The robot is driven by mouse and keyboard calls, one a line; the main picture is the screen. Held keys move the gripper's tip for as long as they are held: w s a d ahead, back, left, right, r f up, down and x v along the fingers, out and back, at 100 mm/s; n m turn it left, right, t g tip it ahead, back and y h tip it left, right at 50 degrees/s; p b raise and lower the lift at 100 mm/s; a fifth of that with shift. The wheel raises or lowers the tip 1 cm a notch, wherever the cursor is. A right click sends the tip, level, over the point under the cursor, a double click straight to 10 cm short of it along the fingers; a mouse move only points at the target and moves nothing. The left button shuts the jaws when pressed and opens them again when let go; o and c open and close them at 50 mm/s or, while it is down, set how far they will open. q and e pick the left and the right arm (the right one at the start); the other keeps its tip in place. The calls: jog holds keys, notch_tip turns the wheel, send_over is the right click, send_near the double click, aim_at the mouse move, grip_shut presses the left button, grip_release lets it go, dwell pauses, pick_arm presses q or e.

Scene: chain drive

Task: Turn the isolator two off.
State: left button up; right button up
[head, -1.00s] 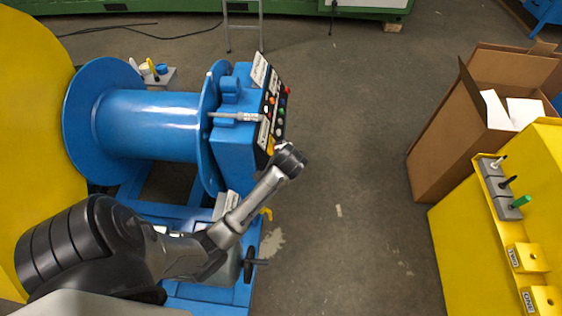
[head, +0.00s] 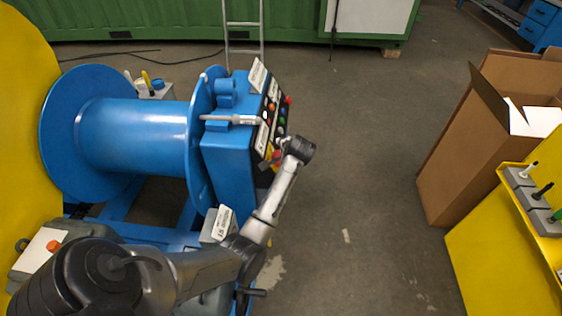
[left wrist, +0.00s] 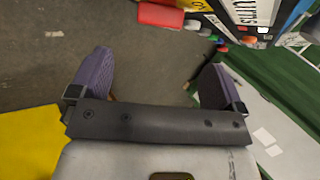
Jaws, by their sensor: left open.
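A control panel with coloured buttons (head: 281,121) is on the blue machine in the head view. A red knob on yellow (head: 277,156), which looks like an isolator switch, sits at its lower end. A red handle (left wrist: 160,15) shows at the top of the left wrist view. I cannot read which isolator is number two. My left gripper (head: 284,143) is beside the panel's lower end; its fingers are hardly visible there. In the left wrist view its jaws (left wrist: 154,72) are open and empty, with the red handle beyond the fingertips, apart from them. My right gripper is not in view.
A blue spool (head: 135,135) stands left of the panel. A white label (left wrist: 248,12) is beside the red handle. A cardboard box (head: 465,140) and a yellow stand (head: 490,265) with several coloured pegs are at the right. The floor between is clear.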

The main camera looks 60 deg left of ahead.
pick_arm(q)
jog(key=b+x, duration=0.3)
jog(key=x, duration=0.5)
jog(key=shift+a+f, duration=0.2)
jog(key=shift+f, duration=0.15)
jog(key=shift+b+x, duration=0.5)
jog(key=shift+x, duration=0.25)
jog(key=c, duration=0.9)
jog(key=shift+c, duration=0.2)
